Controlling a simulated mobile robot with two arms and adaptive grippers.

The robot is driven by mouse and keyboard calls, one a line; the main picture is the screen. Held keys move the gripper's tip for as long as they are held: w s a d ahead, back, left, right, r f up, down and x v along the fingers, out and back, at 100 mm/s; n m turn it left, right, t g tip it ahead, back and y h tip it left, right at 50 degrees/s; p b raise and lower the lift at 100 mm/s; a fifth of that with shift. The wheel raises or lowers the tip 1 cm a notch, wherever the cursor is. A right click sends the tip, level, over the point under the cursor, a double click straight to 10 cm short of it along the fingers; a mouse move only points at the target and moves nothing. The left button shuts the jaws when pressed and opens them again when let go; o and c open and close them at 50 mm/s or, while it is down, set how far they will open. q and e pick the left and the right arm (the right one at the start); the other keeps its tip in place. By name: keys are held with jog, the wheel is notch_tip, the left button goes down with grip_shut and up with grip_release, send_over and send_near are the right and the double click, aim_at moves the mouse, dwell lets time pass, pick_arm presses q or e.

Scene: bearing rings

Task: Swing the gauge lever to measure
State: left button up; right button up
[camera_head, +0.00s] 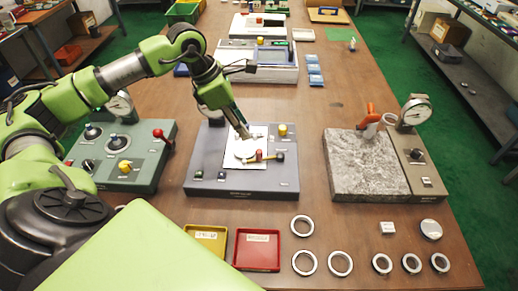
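A grey fixture (225,188) stands in the middle of the table with a white plate (236,140) on top. A round light disc or ring (246,149) lies on the plate. A small red-knobbed lever (259,155) and a black knob (279,157) are beside it, and a yellow knob (282,130) is behind. My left gripper (243,134) points down over the plate, close to the disc; whether it touches is unclear. Its finger gap is too small to tell. A green gauge box (140,170) at left has a dial (120,105) and a red-ball lever (160,135). My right gripper is out of view.
A granite block (365,175) with an orange handle (371,112) and dial gauge (415,110) stands at right. Yellow (188,229) and red (235,262) trays and several metal rings (340,263) lie in front. Bare table separates the fixture and granite.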

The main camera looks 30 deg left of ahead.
aim_at(259, 151)
pick_arm(q)
jog(key=p+x, duration=0.2)
jog(key=x, duration=0.9)
jog(key=shift+d, duration=0.2)
jog(key=shift+w+d+f+p, duration=0.2)
jog(key=shift+f+p, duration=0.1)
jog(key=shift+f, duration=0.35)
grip_shut()
